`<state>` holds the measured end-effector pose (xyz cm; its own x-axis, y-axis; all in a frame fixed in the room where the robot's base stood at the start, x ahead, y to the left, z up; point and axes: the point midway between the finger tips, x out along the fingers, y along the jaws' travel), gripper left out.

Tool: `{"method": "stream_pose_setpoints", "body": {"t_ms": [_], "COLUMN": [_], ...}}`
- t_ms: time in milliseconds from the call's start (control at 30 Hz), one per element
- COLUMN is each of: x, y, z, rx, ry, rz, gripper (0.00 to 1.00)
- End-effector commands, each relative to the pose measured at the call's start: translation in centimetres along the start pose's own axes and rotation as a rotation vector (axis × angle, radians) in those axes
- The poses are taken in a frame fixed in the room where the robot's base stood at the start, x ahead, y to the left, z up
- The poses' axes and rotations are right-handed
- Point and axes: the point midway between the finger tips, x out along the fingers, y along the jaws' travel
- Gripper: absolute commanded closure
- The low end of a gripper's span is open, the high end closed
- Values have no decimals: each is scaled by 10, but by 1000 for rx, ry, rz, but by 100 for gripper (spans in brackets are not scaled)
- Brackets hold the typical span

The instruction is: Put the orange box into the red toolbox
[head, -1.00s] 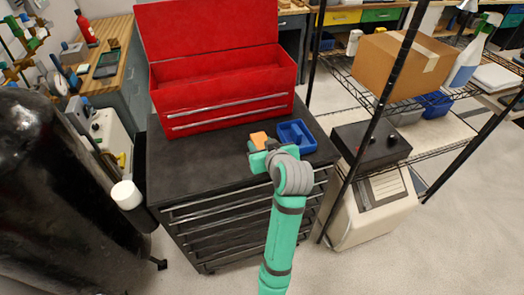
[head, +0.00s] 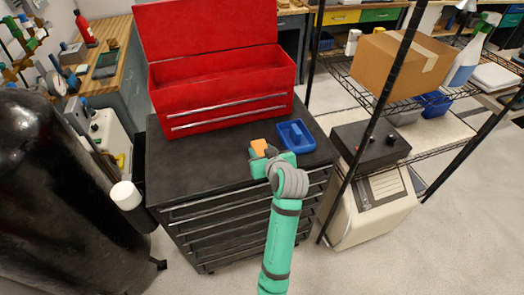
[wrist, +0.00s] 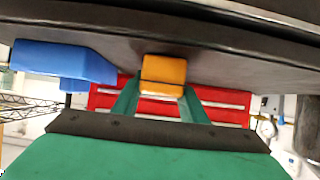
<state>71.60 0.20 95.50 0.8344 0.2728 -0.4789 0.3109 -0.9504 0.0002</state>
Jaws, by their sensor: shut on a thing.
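The orange box (head: 260,148) is at the end of my arm, near the front right of the black cabinet top. In the wrist view the orange box (wrist: 163,72) sits between the two green fingers of my gripper (wrist: 160,92), which is shut on it. I cannot tell whether the box touches the cabinet top. The red toolbox (head: 222,95) stands open at the back of the cabinet, its lid raised. In the wrist view the red toolbox (wrist: 222,97) shows behind the fingers.
A blue tray (head: 308,143) lies just right of my gripper on the black cabinet (head: 195,165). The left part of the cabinet top is clear. A wire shelf with a cardboard box (head: 405,65) stands to the right, and a black cylinder (head: 55,190) to the left.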

Motion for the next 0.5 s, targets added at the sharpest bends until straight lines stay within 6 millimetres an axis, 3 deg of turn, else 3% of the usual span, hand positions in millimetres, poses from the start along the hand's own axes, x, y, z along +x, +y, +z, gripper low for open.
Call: {"method": "stream_pose_setpoints", "body": {"t_ms": [67,100,167,500], "x": [1,1,1,0], "y": [0,0,0,1], "z": [2,2,2,2], "rx": [0,0,0,1], "ry": [0,0,0,0], "rz": [0,0,1,1], "gripper": [86,54,43,43]}}
